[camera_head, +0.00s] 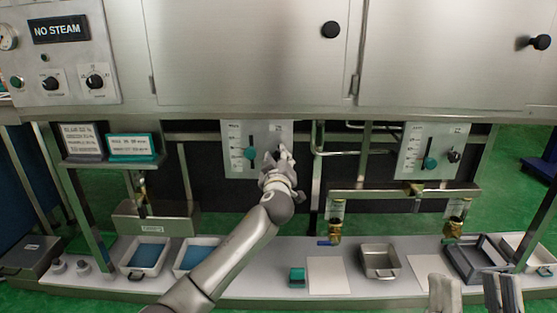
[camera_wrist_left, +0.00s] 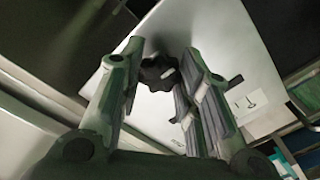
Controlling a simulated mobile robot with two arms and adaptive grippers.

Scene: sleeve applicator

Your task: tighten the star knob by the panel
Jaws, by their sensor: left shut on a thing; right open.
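The dark star knob (camera_wrist_left: 158,72) shows in the left wrist view between the fingertips of my left gripper (camera_wrist_left: 157,80). It sits on a pale panel plate (camera_wrist_left: 205,30). In the head view my left gripper (camera_head: 279,160) is at the right part of the left scale panel (camera_head: 236,140), shut on the knob, which the fingers hide there. A teal slider handle (camera_head: 250,153) is left of the gripper on the same panel. My right gripper (camera_head: 474,294) is open and empty at the lower right, in front of the bench.
A second scale panel (camera_head: 421,150) with a teal handle and dark knob (camera_head: 454,156) is to the right. Below, the bench (camera_head: 235,262) holds trays, a metal pan (camera_head: 380,260) and a teal block (camera_head: 297,277). Steel cabinet doors (camera_head: 245,50) overhang the panels.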

